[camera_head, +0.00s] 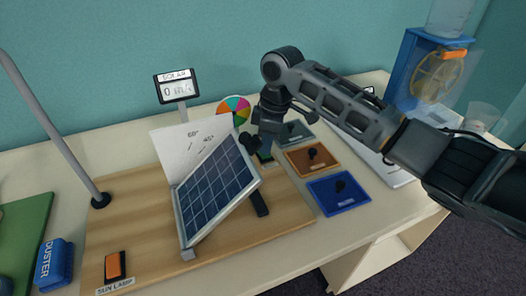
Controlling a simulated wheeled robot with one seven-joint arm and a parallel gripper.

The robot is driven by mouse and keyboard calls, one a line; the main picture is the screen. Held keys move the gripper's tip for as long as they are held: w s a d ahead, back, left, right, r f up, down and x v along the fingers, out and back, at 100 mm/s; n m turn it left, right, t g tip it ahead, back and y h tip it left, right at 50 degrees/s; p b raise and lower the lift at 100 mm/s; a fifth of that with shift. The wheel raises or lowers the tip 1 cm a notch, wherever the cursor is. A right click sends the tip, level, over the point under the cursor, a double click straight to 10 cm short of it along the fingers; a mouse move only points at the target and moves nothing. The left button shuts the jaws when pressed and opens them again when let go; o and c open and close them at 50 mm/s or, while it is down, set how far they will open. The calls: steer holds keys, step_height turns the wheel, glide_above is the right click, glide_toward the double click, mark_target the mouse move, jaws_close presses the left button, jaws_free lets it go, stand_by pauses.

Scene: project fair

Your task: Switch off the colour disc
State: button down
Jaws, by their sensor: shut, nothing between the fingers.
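The colour disc (233,110), a wheel of coloured wedges, stands behind the solar panel. Its right edge is close to my arm in the picture. I cannot tell whether it is spinning. My gripper (262,150) points down just right of the disc, shut and empty. A small dark part with a green patch (265,158) shows right under the fingertips; whether they touch it is unclear. Any switch of the disc is hidden or too small to make out.
A tilted solar panel (216,190) with a white angle card (185,150) stands on a wooden board left of my gripper. An orange sun lamp switch (115,265) is at front left.

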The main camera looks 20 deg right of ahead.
steer(key=shift+f, duration=0.45)
stand_by(0.3)
step_height(320, 180, up, 7)
steer(key=p, duration=0.6)
stand_by(0.3)
stand_by(0.4)
